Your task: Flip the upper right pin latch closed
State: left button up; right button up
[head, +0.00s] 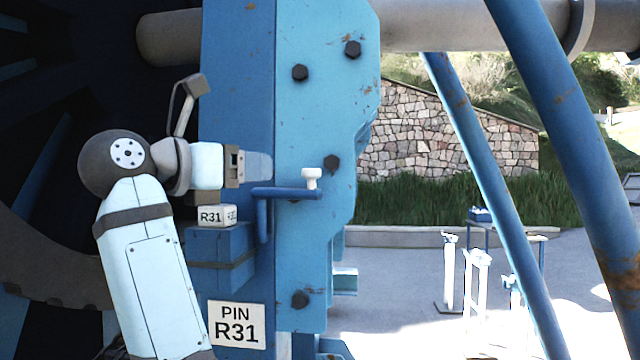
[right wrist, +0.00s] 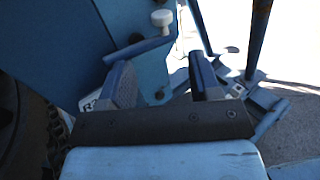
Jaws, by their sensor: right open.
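The pin latch is a blue bent handle (head: 286,193) with a white knob (head: 312,174) standing at its right end. It lies across the light blue plate, and its left end bends down. My right gripper (head: 258,165) points right, just above and left of the handle, and looks empty. In the right wrist view my right gripper (right wrist: 162,76) has its two fingers apart. There the handle (right wrist: 139,48) and white knob (right wrist: 162,19) show beyond the fingertips, nearer the left finger. Contact with the handle cannot be told. My left gripper is not in view.
A sign (head: 237,325) reads PIN R31. A blue block (head: 220,257) with a small R31 tag (head: 211,216) sits below my gripper. Dark bolts (head: 332,162) stud the plate (head: 318,110). Blue slanted struts (head: 490,190) stand to the right.

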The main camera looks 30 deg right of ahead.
jog(key=p+x, duration=0.1)
jog(key=x, duration=1.2)
jog(key=shift+d, duration=0.3)
grip_shut()
